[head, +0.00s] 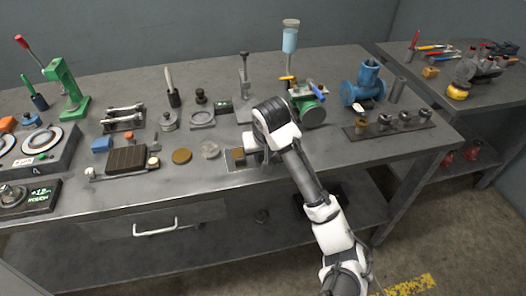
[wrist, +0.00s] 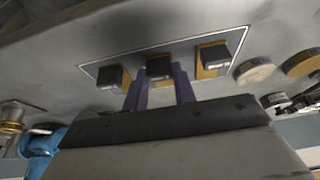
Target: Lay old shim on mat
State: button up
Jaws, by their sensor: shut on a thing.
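A grey mat with a pale outline (wrist: 100,66) lies on the bench in the wrist view. In the head view its edge (head: 231,167) shows beside my gripper. Three small dark blocks with brass-coloured pieces by them stand in a row there: left block (wrist: 112,77), middle block (wrist: 158,67), right block (wrist: 212,56). My gripper (wrist: 161,86) is at the middle one, its two purple fingers on either side, shut on it. I cannot tell which piece is the old shim. The arm hides much of the mat in the head view.
A brass disc (head: 181,155) and a silver disc (head: 210,150) lie left of the mat. A dark ribbed block (head: 127,159) is farther left. The bench's front edge is close.

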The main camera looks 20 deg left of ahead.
jog(key=o, duration=1.1)
jog(key=shift+r, duration=0.1)
jog(key=p+v, duration=0.2)
jog(key=v, duration=1.1)
jog(key=shift+s+r, duration=0.2)
jog(key=shift+r, duration=0.05)
